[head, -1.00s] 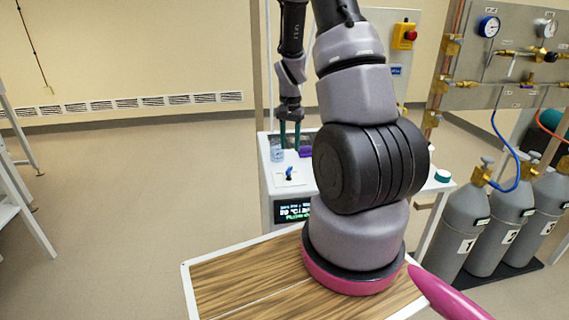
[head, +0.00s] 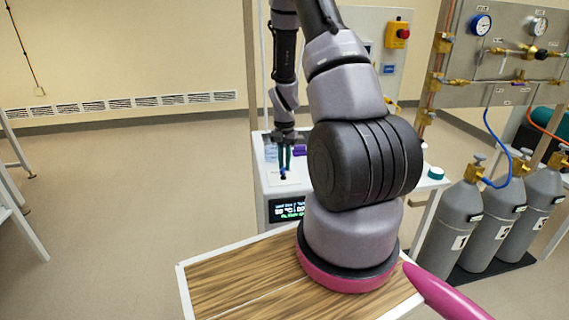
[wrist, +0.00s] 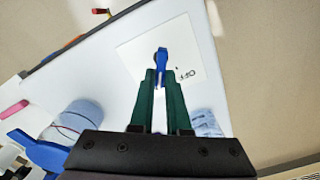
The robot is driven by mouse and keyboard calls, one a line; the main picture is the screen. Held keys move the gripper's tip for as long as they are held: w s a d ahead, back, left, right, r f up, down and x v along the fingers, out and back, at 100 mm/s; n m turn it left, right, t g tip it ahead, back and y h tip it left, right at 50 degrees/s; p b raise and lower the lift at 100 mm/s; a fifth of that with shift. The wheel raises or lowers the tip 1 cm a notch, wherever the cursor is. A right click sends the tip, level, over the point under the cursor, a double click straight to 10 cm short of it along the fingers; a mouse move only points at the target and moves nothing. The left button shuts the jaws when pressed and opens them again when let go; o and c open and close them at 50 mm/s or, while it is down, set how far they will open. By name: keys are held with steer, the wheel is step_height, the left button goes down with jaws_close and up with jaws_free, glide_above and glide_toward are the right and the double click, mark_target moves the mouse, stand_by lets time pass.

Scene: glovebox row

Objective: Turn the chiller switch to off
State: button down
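The chiller switch is a small blue lever on a white plate; in the wrist view the lever (wrist: 161,58) stands between my fingertips. A small black marking (wrist: 187,74) is beside it on the plate, turned around in this view. In the head view the lever (head: 283,172) is at the chiller's front top, under my fingers. My gripper (wrist: 161,76) has two green fingers, close together, with the lever filling the gap at their tips. In the head view my gripper (head: 285,168) points down at the switch. The chiller (head: 262,190) is a white box with a dark display (head: 288,209).
Several grey gas cylinders (head: 450,228) stand at right below a valve panel (head: 500,70). A red button on yellow (head: 402,32) is behind. The left floor is open.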

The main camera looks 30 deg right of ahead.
steer(key=shift+n, duration=0.4)
steer(key=shift+w+a+n, duration=0.1)
steer(key=shift+a+n, duration=0.05)
steer(key=shift+n, duration=1.05)
steer(key=shift+w+a+n, duration=0.1)
steer(key=shift+a+n, duration=0.05)
steer(key=shift+n, duration=1.05)
steer(key=c, duration=0.9)
jaws_free()
step_height(320, 180, up, 11)
steer(key=shift+f, duration=0.1)
